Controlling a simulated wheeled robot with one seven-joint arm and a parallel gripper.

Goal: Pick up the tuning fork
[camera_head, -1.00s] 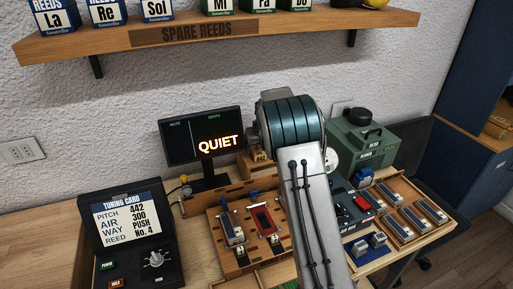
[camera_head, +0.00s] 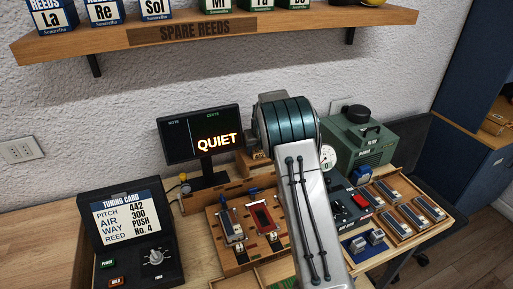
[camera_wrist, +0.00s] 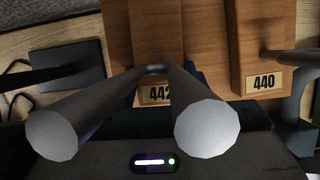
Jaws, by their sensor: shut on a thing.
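A grey metal tuning fork (camera_wrist: 95,105) fills the middle of the wrist view, its two thick round prongs pointing toward the camera. Its far end narrows in front of a wooden block with a "442" label (camera_wrist: 155,95), which the prongs partly cover. My gripper (camera_wrist: 155,72) is shut on the fork; its dark fingers are mostly hidden. I cannot tell whether the fork still touches the block. A second fork (camera_wrist: 290,56) shows at the right by a "440" label (camera_wrist: 263,81). In the head view, my arm hides the gripper and forks.
The tuning card (camera_head: 128,217) reads pitch 442. The screen (camera_head: 203,135) reads "QUIET". A reed tray (camera_head: 447,217) lies to the right. A shelf (camera_head: 290,27) hangs above.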

